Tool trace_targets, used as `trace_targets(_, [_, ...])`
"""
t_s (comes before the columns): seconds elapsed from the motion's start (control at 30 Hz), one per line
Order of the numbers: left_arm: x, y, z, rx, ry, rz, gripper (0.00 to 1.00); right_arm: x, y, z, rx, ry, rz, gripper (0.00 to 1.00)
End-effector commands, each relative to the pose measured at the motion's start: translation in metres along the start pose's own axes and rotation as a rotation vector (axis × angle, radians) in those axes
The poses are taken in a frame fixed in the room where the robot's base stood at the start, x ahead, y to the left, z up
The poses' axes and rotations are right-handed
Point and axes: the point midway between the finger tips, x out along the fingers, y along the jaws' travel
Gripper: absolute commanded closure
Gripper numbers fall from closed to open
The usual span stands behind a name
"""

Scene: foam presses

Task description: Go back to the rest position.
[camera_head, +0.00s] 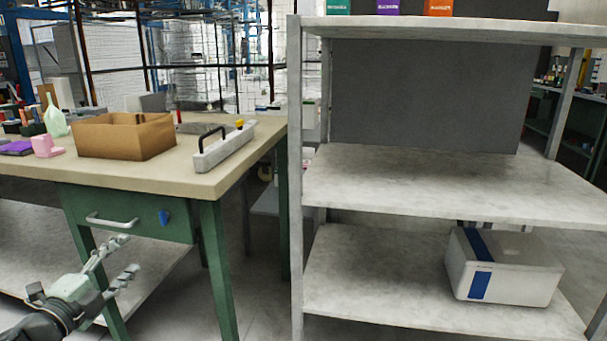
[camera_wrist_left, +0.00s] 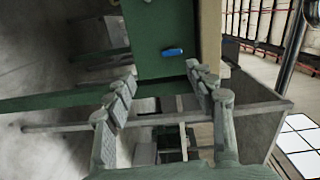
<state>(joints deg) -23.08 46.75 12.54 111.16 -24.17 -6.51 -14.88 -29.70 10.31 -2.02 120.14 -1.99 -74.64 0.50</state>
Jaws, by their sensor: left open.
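My left gripper (camera_head: 128,257) is at the lower left of the head view, in front of the green workbench. Its fingers are spread apart with nothing between them. In the left wrist view the two fingers of my left gripper (camera_wrist_left: 160,95) also stand apart and empty, with the green bench drawer front beyond them. My right gripper is not in view.
The workbench (camera_head: 215,184) holds a cardboard box (camera_head: 125,137), a grey bar with a black handle (camera_head: 225,150), a pink object (camera_head: 45,146) and a green bottle (camera_head: 54,118). A grey shelf unit (camera_head: 400,180) at right holds a white-blue box (camera_head: 503,267) low down.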

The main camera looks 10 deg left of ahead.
Motion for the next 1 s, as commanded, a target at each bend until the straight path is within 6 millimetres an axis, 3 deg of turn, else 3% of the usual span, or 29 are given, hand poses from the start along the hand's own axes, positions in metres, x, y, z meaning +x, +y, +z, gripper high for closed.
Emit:
trace_targets(0.17, [-0.034, 0.099, 0.012, -0.331, -0.269, 0.165, 0.45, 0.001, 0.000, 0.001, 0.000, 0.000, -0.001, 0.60])
trace_targets(0.27, [-0.068, 0.167, 0.001, -0.538, -0.446, 0.297, 0.45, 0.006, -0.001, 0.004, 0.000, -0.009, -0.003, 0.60])
trace_targets(0.4, [-0.123, 0.249, -0.037, -0.780, -0.665, 0.497, 0.45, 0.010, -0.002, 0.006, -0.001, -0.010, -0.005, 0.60])
trace_targets(0.5, [-0.164, 0.292, -0.076, -0.914, -0.794, 0.638, 0.45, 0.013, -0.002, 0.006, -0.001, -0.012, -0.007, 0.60])
trace_targets(0.6, [-0.197, 0.319, -0.112, -1.008, -0.891, 0.759, 0.45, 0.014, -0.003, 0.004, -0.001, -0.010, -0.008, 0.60])
trace_targets(0.73, [-0.225, 0.337, -0.145, -1.076, -0.968, 0.865, 0.45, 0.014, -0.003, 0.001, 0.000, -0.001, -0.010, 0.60])
trace_targets(0.83, [-0.235, 0.342, -0.156, -1.096, -0.994, 0.901, 0.45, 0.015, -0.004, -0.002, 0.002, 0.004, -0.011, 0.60])
trace_targets(1.0, [-0.237, 0.343, -0.158, -1.099, -1.001, 0.911, 0.45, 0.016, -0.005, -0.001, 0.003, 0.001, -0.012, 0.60])
